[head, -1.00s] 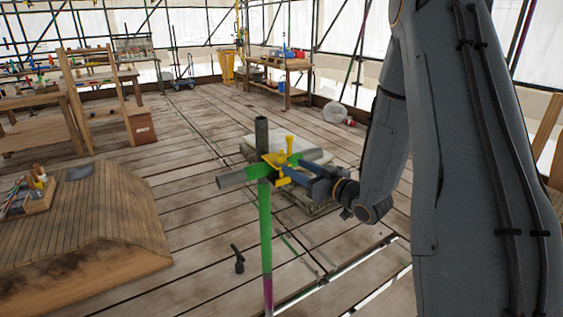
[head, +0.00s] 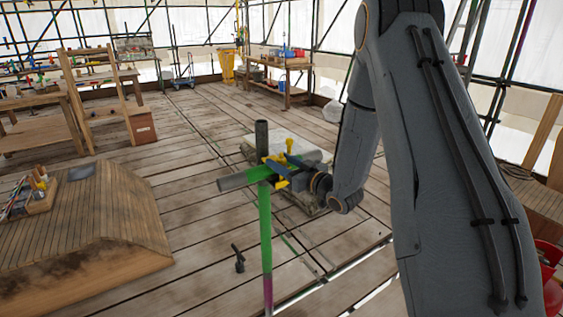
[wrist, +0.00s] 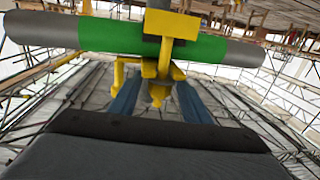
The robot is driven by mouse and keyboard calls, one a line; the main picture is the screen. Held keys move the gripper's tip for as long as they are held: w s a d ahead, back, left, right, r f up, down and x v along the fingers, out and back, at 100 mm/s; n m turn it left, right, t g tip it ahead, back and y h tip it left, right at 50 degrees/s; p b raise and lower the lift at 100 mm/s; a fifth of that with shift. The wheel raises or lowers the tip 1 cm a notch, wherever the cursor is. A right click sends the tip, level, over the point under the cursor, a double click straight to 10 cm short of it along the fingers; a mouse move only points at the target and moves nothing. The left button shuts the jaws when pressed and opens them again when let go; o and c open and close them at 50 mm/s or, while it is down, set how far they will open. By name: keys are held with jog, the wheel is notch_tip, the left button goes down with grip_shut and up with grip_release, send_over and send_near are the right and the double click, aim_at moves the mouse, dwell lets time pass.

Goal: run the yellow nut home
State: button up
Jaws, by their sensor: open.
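A yellow coupler (head: 270,163) sits where a grey horizontal tube with a green band (head: 235,182) crosses an upright green and purple tube (head: 265,230). In the wrist view the coupler (wrist: 171,25) spans the green band. The yellow nut (wrist: 158,92) shows below the coupler, between my two blue fingers. My gripper (wrist: 156,90) is open, with a finger on each side of the nut and visible gaps. In the head view my gripper (head: 283,172) is at the coupler from the right; my fingers partly cover it, and the nut is hard to tell apart there.
A pale slab (head: 258,143) lies on the floor behind the tubes. A wooden block with a tool tray (head: 40,200) stands at left. A small dark tool (head: 238,260) stands on the floor in front. Workbenches (head: 282,70) stand at the back; the plank floor between is open.

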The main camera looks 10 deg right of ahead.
jog(key=c, duration=1)
jog(key=shift+c, duration=0.2)
jog(key=shift+m+h, duration=0.3)
jog(key=shift+h, duration=0.1)
jog(key=m+t+h+b, duration=0.1)
jog(key=h, duration=0.1)
jog(key=m+h, duration=0.2)
jog(key=shift+a+t+h+b, duration=0.2)
jog(key=shift+t+h+b, duration=0.1)
jog(key=shift+t+b, duration=0.1)
jog(key=m+h+b, duration=0.2)
jog(key=m+h, duration=0.2)
jog(key=h, duration=0.2)
jog(key=shift+h, duration=0.4)
jog(key=m+g+h+b, duration=0.1)
jog(key=m+g+h, duration=0.1)
jog(key=m+h, duration=0.2)
jog(key=shift+h, duration=0.6)
jog(key=shift+d+m+g+h+b, duration=0.15)
jog(key=shift+m+g+h+b, duration=0.15)
jog(key=shift+m+g+h, duration=1.65)
jog(key=shift+r+h, duration=0.1)
jog(key=shift+h, duration=0.25)
